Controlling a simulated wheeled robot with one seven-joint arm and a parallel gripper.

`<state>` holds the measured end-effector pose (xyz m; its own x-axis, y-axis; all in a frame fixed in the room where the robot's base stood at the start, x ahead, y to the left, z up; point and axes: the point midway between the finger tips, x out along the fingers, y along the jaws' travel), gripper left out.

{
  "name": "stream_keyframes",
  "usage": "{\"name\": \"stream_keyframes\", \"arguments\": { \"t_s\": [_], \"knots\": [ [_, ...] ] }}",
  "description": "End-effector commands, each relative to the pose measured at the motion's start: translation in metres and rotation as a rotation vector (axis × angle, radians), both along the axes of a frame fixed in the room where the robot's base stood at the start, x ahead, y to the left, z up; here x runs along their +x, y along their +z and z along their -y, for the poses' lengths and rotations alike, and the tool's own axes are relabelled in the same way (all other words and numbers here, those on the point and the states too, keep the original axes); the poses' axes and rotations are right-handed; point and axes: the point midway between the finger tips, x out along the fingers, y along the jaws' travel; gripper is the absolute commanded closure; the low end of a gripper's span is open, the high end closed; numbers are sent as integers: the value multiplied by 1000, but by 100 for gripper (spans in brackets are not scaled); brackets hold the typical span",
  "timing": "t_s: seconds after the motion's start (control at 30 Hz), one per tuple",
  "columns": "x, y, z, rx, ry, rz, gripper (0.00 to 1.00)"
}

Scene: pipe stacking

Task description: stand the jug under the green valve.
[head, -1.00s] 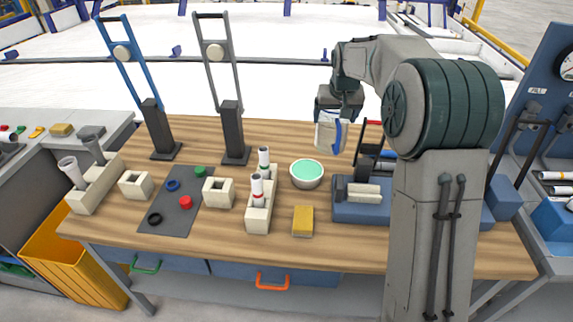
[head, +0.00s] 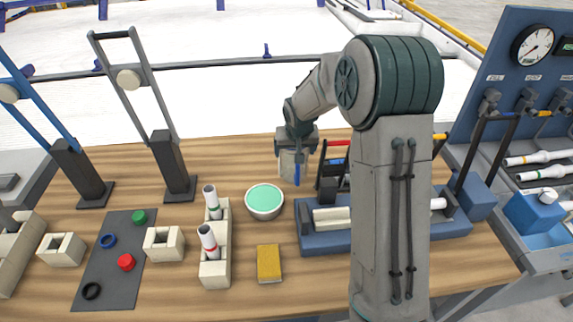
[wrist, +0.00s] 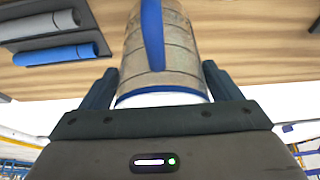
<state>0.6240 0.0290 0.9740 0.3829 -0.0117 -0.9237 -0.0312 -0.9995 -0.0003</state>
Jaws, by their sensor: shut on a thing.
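My gripper (head: 296,148) is shut on the jug (head: 286,164), a pale grey-white vessel with a blue handle, held over the back of the wooden table. In the wrist view my gripper's fingers (wrist: 162,88) stand on either side of the jug (wrist: 185,45), and its blue handle faces the camera. The jug looks roughly upright in the head view; its base is partly hard to make out. Valves (head: 525,102) with dark pipes stand on the blue panel at the right. I cannot make out a green one; my arm hides part of that side.
A blue rack (head: 318,240) is close right of the jug, partly behind my arm. A green-filled bowl (head: 264,201), yellow sponge (head: 268,263) and cream holder with pipes (head: 216,272) are nearer. A blue box basin (head: 535,212) stands below the panel.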

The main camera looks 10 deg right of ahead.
Motion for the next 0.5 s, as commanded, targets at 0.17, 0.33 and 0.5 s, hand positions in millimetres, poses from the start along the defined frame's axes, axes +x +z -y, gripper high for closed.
{"name": "stream_keyframes", "arguments": {
  "t_s": [0.17,0.33,0.5],
  "knots": [
    [0,-13,-1,-1,3,0,53],
    [0,-37,1,0,-1,-3,53],
    [1,-46,3,0,-3,2,53]
  ]
}}
